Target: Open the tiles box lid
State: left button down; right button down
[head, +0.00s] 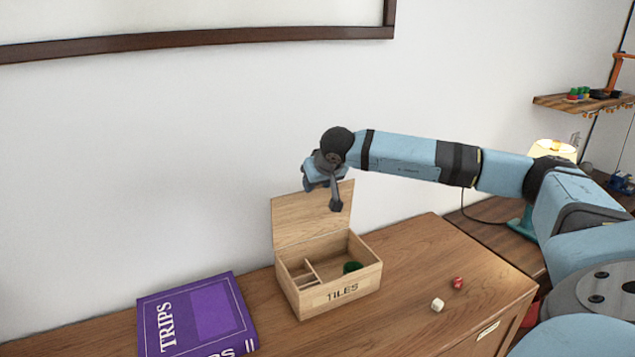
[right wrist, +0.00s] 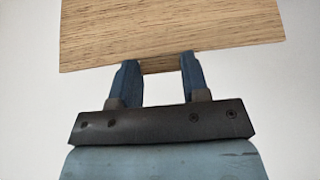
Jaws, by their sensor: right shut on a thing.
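The wooden tiles box (head: 345,291) stands on the wooden cabinet top, with "TILES" on its front. Its lid (head: 300,217) is upright at the back, so the box is open. Inside are small compartments at the left and a dark green round thing (head: 352,267) at the right. My right gripper (head: 335,203) is at the top right edge of the lid. In the right wrist view the gripper (right wrist: 157,70) has its fingers at the edge of the lid (right wrist: 170,30), shut on it; the fingertips are partly hidden. My left gripper is not in view.
A purple book (head: 195,317) marked "TRIPS" lies left of the box. A white die (head: 437,305) and a red die (head: 457,283) lie to the right. A lit lamp (head: 553,149) stands farther right. The white wall (head: 150,160) is close behind the lid.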

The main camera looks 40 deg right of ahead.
jog(key=shift+f, duration=0.2)
dwell(0.4)
jog(key=c, duration=1)
grip_release()
jog(key=o, duration=0.4)
jog(key=shift+w+f, duration=0.1)
jog(key=shift+w, duration=0.05)
jog(key=v, duration=1.4)
jog(key=shift+w, duration=0.1)
